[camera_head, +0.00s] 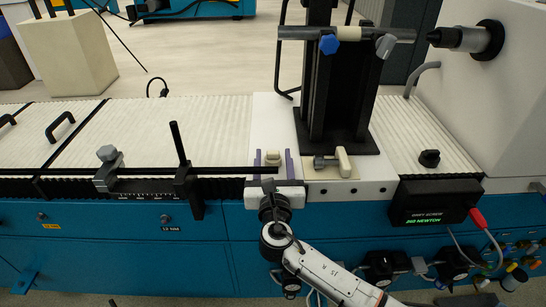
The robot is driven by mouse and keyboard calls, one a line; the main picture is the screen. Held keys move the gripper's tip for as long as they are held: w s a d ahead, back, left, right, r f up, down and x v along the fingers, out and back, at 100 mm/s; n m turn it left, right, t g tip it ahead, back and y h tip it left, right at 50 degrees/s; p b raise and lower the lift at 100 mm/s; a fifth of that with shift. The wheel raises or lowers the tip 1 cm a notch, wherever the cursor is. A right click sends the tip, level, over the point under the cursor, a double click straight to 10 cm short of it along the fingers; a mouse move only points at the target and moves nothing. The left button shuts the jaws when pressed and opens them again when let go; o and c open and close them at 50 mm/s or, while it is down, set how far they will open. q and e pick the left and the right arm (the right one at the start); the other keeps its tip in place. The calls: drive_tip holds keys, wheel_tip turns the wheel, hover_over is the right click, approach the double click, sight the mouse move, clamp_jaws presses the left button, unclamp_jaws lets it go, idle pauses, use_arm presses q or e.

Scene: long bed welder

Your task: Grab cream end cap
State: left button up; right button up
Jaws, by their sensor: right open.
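A small cream end cap (273,157) sits on the white plate at the front of the machine bed. My right gripper (273,161) comes in from below, its two purple fingers standing open on the left and right of the cap. Narrow gaps show between the cap and the fingers, so it does not look clamped. The cap's lower part is partly hidden by a dark rod and the gripper body. My left gripper is not in view.
A black column (340,100) stands just behind and right of my gripper. Another cream piece (343,161) is on a small plate to the right. A long dark rod (225,171) runs left from the gripper. A display box (436,204) sits at the front right.

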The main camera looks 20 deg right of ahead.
drive_tip(key=c, duration=1.1)
drive_tip(key=shift+r, duration=0.1)
